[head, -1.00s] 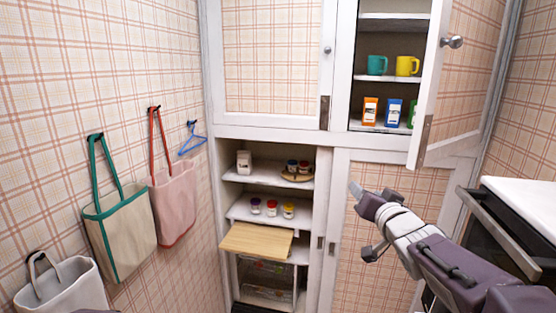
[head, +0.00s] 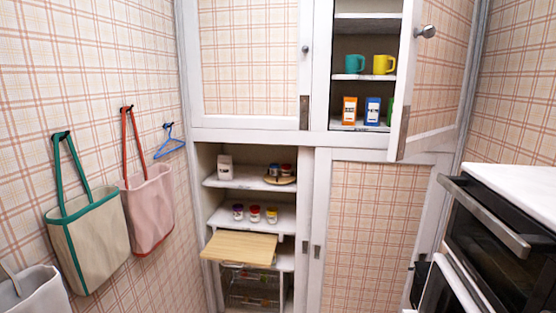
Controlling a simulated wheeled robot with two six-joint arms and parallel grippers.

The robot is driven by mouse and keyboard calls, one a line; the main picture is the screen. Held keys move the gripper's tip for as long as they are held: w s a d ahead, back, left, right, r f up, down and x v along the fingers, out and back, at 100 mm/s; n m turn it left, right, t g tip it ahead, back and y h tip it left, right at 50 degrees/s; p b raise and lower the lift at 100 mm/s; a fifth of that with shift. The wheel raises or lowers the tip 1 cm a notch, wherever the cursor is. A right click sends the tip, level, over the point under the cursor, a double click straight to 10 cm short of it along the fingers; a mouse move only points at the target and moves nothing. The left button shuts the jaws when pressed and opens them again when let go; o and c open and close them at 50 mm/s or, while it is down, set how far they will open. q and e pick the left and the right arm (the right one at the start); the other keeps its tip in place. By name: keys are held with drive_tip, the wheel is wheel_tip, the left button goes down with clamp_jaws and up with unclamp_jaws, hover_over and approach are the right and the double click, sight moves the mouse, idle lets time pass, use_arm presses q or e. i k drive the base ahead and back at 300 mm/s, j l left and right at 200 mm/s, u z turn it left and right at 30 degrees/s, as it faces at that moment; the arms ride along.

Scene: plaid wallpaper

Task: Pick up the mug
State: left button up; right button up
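A teal mug (head: 355,64) and a yellow mug (head: 384,64) stand upright side by side on a shelf (head: 348,77) in the upper right cabinet. The yellow mug is on the right, close to the open cabinet door (head: 436,75). Handles show on the right sides of both mugs. Neither of my grippers shows in the head view now.
The open door hangs at the right of the upper cabinet. Cartons, one orange (head: 349,110) and one blue (head: 372,110), stand below the mugs. An oven (head: 510,235) is at the right; bags (head: 90,240) hang at the left. A wooden board (head: 240,247) juts from the lower cabinet.

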sight(381, 64)
drive_tip(key=z, duration=1.25)
drive_tip(key=j+u, duration=0.15)
drive_tip(key=u, duration=0.3)
drive_tip(key=i+j+u, duration=0.1)
drive_tip(key=u, duration=0.4)
drive_tip(key=i+j+u, duration=0.1)
drive_tip(key=u, duration=0.35)
drive_tip(key=i, duration=0.35)
drive_tip(key=i+l+z, duration=0.2)
drive_tip(key=i+z, duration=0.15)
drive_tip(key=i, duration=0.3)
drive_tip(key=i+z, duration=0.35)
drive_tip(key=i, duration=0.25)
drive_tip(key=i+j+z, duration=0.15)
drive_tip(key=i+z, duration=0.2)
drive_tip(key=i, duration=0.3)
drive_tip(key=i+u, duration=0.15)
drive_tip(key=u, duration=0.15)
